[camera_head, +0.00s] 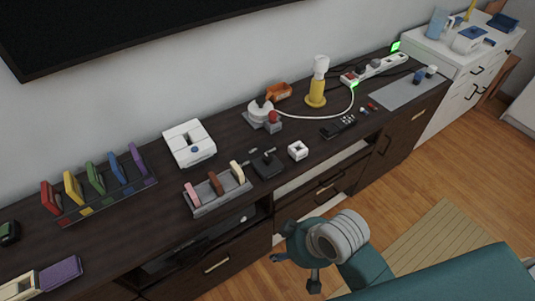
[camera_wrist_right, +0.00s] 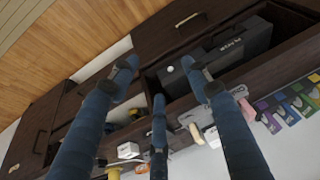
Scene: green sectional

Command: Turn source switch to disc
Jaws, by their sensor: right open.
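A black box with white lettering that seems to read "PLAYER" (camera_wrist_right: 232,52) sits in an open cabinet bay in the right wrist view. A small pale round knob (camera_wrist_right: 170,69) shows at its edge. I cannot tell whether this is the source switch, and no "disc" label is readable. A black device with a short upright lever (camera_head: 267,164) stands on the cabinet top in the head view. My right gripper (camera_head: 294,270) is open and empty in front of the cabinet, below the top. Its blue fingers (camera_wrist_right: 160,75) are spread in the wrist view, apart from the box. My left gripper is not seen.
The dark cabinet top (camera_head: 120,235) holds a rack of colored pieces (camera_head: 105,190), a grey tray with blocks (camera_head: 215,190), a white box (camera_head: 189,143), a yellow-based lamp (camera_head: 317,85) and a power strip (camera_head: 375,69). The wooden floor (camera_head: 400,180) is clear at right.

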